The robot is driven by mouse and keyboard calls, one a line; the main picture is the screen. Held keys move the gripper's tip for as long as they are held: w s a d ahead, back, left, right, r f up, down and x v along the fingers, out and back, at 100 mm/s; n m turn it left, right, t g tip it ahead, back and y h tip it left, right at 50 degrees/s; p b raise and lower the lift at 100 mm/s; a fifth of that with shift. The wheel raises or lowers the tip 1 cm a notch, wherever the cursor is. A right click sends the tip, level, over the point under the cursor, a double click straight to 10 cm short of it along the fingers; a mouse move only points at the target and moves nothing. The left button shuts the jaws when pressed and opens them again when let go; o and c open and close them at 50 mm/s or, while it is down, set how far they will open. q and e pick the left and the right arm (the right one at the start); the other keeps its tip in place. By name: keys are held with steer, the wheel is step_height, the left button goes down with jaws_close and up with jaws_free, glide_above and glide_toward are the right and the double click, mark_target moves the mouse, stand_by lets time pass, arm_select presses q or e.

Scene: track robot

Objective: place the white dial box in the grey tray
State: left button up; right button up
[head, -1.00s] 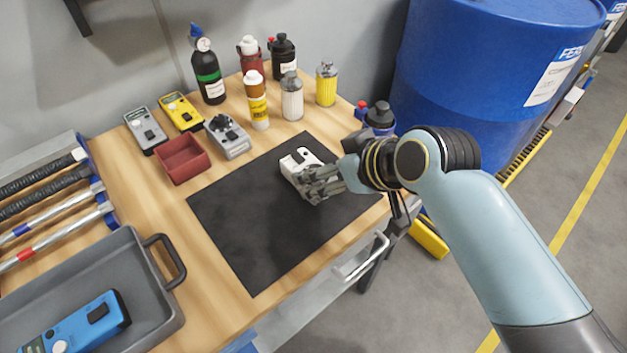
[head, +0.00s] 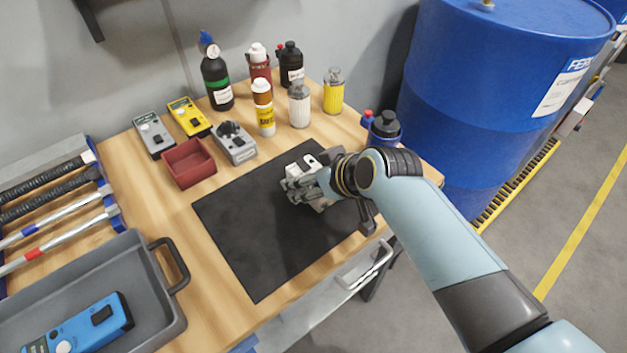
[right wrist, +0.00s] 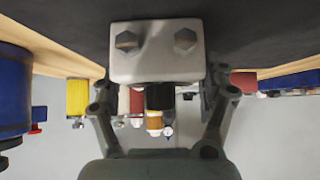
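The white box (head: 302,166) lies on the black mat, with dark marks on its top. It also shows in the right wrist view (right wrist: 156,68), where two hexagonal bolt-like parts face me. My right gripper (head: 302,188) is at the box, with one finger on each side of it. I cannot tell whether the fingers press on it or leave a small gap. The fingers hide part of the box in the head view. The grey tray (head: 172,312) is at the lower left and holds a blue meter (head: 82,328). My left gripper is not in view.
A grey box with a black knob (head: 236,143), a red bin (head: 190,165) and grey and yellow meters stand behind the black mat (head: 255,255). Several bottles are at the back. Tools lie in a rack at left. A blue drum (head: 480,100) stands beyond the table.

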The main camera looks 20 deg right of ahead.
steer(key=c, duration=1.3)
steer(key=shift+c, duration=0.2)
steer(key=shift+r, duration=0.15)
